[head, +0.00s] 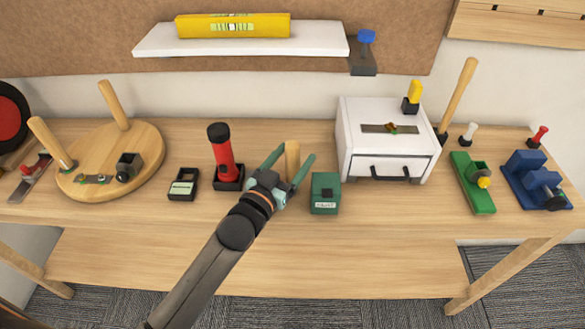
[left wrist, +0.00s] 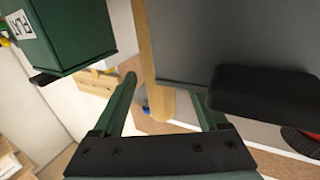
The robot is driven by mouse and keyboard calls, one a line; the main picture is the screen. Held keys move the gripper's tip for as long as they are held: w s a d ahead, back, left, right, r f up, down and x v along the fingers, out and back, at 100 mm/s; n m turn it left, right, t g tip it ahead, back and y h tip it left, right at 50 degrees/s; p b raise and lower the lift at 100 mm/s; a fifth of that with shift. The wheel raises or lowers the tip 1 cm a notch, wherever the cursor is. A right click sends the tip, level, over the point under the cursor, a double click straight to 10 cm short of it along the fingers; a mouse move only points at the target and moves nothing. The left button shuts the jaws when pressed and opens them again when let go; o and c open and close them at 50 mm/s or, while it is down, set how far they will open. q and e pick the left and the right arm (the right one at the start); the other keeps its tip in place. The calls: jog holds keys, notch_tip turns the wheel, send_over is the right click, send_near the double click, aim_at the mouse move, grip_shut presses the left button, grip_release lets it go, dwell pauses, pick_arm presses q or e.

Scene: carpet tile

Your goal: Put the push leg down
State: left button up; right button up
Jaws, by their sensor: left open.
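A plain wooden leg (head: 292,160) stands upright near the middle of the bench; its lower part is hidden by my left gripper. My left gripper (head: 292,168) is open, with one finger on each side of this leg. In the left wrist view a pale wooden rod (left wrist: 160,100) shows between the two spread fingers (left wrist: 165,100); I cannot tell whether they touch it. A round wooden seat (head: 146,182) lies on the bench at the left, with two legs (head: 113,105) standing up from it. Another leg (head: 458,98) with a dark lower end stands at the right. My right gripper is not in view.
A green labelled box (head: 325,193) stands just right of my gripper. A red tool (head: 222,155) in a black holder and a small black box (head: 183,184) stand left. A white drawer cabinet (head: 389,152), green fixture (head: 473,187) and blue vise (head: 537,180) stand right. A shelf (head: 238,41) hangs behind.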

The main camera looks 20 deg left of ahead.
pick_arm(q)
grip_shut()
dwell(0.4)
jog(key=shift+r, duration=0.1)
